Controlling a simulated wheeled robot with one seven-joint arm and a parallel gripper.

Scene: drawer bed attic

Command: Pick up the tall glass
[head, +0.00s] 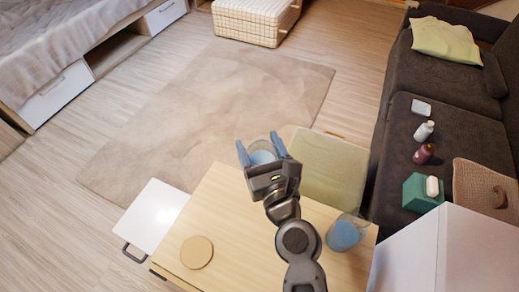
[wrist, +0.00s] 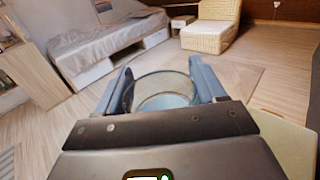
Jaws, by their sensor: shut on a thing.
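A clear glass (head: 262,154) with a bluish tint is between the two blue fingers of my gripper (head: 262,150) in the head view. In the wrist view the glass (wrist: 164,92) shows its round rim between the fingers of my gripper (wrist: 164,88), which touch it on both sides. My gripper is shut on the glass. It appears over the far edge of the wooden table (head: 228,215); its exact height cannot be told. The glass's lower part is largely hidden by my gripper.
A blue-tinted glass vessel (head: 344,234) stands at the table's right. A round coaster (head: 197,252) lies at its left. A pale cushioned seat (head: 330,170) adjoins the far side. A dark sofa (head: 455,85) holds bottles and a green box (head: 420,194). The rug (head: 200,120) beyond is clear.

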